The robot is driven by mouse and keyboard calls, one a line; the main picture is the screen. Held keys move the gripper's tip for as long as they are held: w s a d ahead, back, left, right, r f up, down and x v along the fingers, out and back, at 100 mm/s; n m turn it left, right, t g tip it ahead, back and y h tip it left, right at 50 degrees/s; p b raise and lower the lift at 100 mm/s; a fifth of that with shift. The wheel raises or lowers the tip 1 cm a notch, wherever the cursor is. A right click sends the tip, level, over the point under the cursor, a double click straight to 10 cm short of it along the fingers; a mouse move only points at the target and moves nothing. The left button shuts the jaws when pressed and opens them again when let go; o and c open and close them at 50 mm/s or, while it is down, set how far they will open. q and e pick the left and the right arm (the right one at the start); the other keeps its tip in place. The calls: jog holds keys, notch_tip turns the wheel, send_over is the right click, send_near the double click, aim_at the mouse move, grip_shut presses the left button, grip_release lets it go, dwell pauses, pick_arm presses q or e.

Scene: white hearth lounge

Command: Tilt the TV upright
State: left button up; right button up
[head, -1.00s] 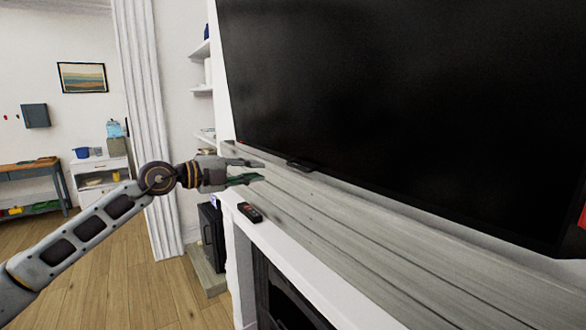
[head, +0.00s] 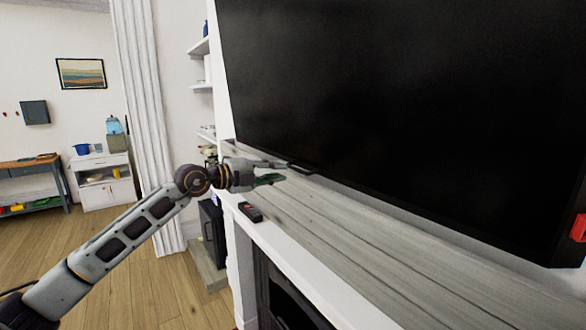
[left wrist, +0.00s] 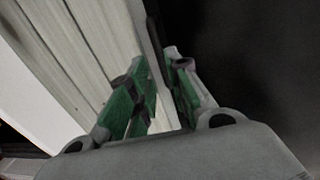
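The TV (head: 400,100) is a large black panel above the mantel, filling the right of the head view. Its top edge is cut off, and its tilt is hard to judge. Its dark screen also fills the right of the left wrist view (left wrist: 245,70). My left gripper (head: 283,172) is at the TV's lower edge, near the left part and a small dark piece under the frame. In the left wrist view its green-padded fingers (left wrist: 163,75) are apart, with the TV's thin lower edge ahead between them. Contact cannot be told. My right gripper is not in view.
A dark remote (head: 250,212) lies on the white mantel ledge (head: 290,255) below the gripper. Grey wood boards (head: 370,250) run under the TV. A red item (head: 579,228) shows at the right edge. Shelves and a curtain stand at left; the floor there is clear.

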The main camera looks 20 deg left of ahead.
aim_at(295, 169)
pick_arm(q)
jog(key=shift+p+x, duration=0.7)
jog(key=shift+x, duration=2.6)
grip_shut()
